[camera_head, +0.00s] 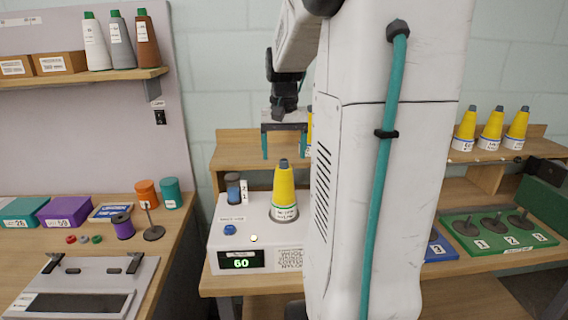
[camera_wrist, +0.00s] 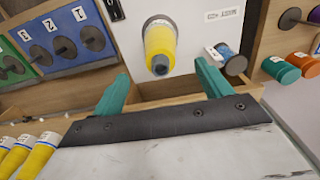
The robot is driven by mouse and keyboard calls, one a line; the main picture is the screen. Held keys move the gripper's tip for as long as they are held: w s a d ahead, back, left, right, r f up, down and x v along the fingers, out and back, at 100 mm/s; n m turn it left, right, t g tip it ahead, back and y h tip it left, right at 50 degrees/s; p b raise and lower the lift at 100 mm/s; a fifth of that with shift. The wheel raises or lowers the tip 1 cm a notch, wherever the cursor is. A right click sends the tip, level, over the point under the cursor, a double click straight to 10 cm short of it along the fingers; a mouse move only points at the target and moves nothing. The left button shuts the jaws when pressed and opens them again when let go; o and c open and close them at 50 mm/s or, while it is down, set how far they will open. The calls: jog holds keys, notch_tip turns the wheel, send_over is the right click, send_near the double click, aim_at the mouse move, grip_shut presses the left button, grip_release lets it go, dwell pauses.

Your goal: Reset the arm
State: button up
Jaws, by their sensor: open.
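My gripper (camera_head: 285,143) is open and empty, its two teal fingers pointing down. In the head view it hangs above a yellow cone (camera_head: 284,190) that stands upright on a white scale (camera_head: 270,243). The scale's green display reads 60. In the wrist view the open fingers (camera_wrist: 158,90) have a clear gap between them, and the yellow cone (camera_wrist: 160,45) shows beyond, apart from them. My column and arm hide the middle of the bench in the head view.
A blue spool (camera_head: 234,188) stands on the scale's back left. Several yellow cones (camera_head: 491,130) stand on the right shelf, above a green peg board (camera_head: 495,236). The left table holds boxes, spools and a grey tray (camera_head: 85,285).

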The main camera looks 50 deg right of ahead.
jog(key=shift+r, duration=0.6)
jog(key=s+a+f+n, duration=0.1)
jog(key=s+a+n, duration=0.2)
jog(key=a, duration=0.7)
jog(key=s+a+f+n+t, duration=0.1)
jog(key=s+a+n, duration=0.2)
jog(key=a, duration=0.7)
jog(key=s+a+f+n, duration=0.1)
jog(key=s+a+n, duration=0.3)
jog(key=a, duration=0.6)
jog(key=s, duration=0.2)
jog(key=shift+s+a, duration=0.2)
jog(key=shift+s, duration=0.1)
